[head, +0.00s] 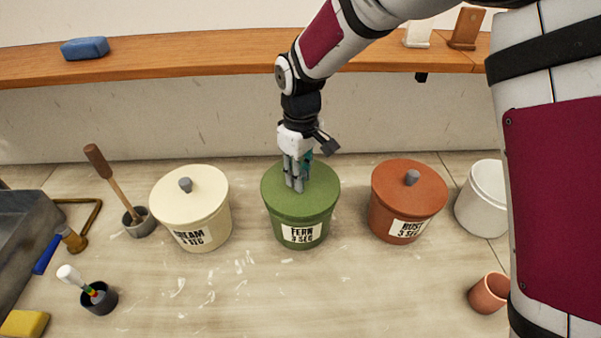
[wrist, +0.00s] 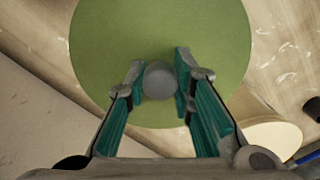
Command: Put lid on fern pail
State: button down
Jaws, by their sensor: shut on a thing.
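The fern pail (head: 300,234) is green with a white label and stands in the middle of the counter. Its green lid (head: 273,187) sits over the pail's mouth in the head view and looks level. In the wrist view the lid (wrist: 160,30) fills the upper middle as a green disc with a round grey knob (wrist: 158,82). My gripper (head: 297,186) points down over the lid, and its fingers are shut on the knob; it also shows in the wrist view (wrist: 158,84). I cannot tell whether the lid is fully seated.
A lidded cream pail (head: 190,208) stands to the left, and a lidded rust pail (head: 408,205) to the right. A white pail (head: 482,200) is farther right, with a terracotta cup (head: 489,293) in front. The counter before the fern pail is clear.

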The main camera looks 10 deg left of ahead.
jog(key=shift+f, duration=0.7)
jog(key=c, duration=1.3)
grip_release()
notch_tip(320, 180, up, 12)
jog(key=s+d+r+m+t, duration=0.1)
jog(key=s+d+r+m, duration=0.3)
jog(key=d, duration=0.5)
jog(key=s+d+r+m+t, duration=0.1)
jog(key=s+d+r+t, duration=0.1)
jog(key=d+r, duration=0.55)
jog(key=s+d+m+t, duration=0.2)
jog(key=s+d+m, duration=0.5)
jog(key=s+d, duration=0.6)
jog(key=shift+s+f+t, duration=0.3)
jog(key=shift+s+f, duration=0.1)
jog(key=shift+s, duration=0.25)
